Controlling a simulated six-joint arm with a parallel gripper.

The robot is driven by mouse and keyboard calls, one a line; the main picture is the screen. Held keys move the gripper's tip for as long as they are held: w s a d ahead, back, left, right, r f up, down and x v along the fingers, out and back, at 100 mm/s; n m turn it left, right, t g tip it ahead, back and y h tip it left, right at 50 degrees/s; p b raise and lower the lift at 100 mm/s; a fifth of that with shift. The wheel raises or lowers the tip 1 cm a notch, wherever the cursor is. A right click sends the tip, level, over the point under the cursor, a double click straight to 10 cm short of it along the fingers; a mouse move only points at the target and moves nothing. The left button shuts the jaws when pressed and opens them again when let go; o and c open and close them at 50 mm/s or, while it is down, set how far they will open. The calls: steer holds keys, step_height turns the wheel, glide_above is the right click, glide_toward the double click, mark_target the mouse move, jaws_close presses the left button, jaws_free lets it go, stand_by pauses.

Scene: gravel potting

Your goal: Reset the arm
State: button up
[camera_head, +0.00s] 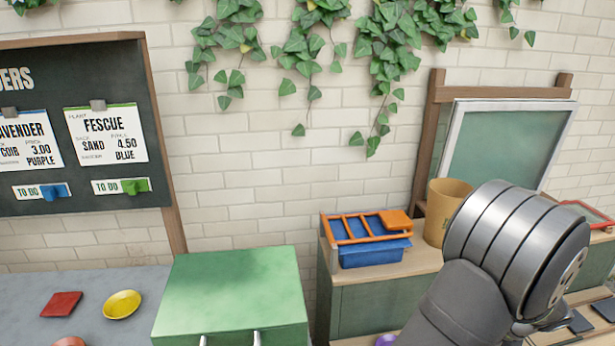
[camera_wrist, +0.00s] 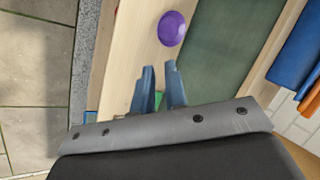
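My arm's grey metal wrist joint shows at the lower right of the head view, in front of the wooden bench. My gripper (camera_wrist: 162,70) shows in the wrist view as two blue fingers with a narrow gap between them. Nothing is held between the fingertips. Beyond the fingers lie a pale wooden surface and a purple round object (camera_wrist: 172,29). A bit of green shows low behind the fingers, mostly hidden. I cannot make out the fingers in the head view.
A green box (camera_head: 232,292) stands on the grey table (camera_head: 20,290), with a red dish (camera_head: 61,304) and a yellow dish (camera_head: 122,304) to its left. A blue bin with an orange rack (camera_head: 368,240) and a tan pot (camera_head: 440,205) stand on the bench, close to my arm.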

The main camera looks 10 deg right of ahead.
step_height(320, 180, up, 14)
steer(key=shift+n, duration=0.5)
steer(key=w, duration=0.1)
steer(key=w+a, duration=0.1)
steer(key=w, duration=0.3)
steer(key=shift+w+a+f, duration=0.15)
steer(key=shift+a, duration=0.2)
steer(key=shift+o, duration=0.2)
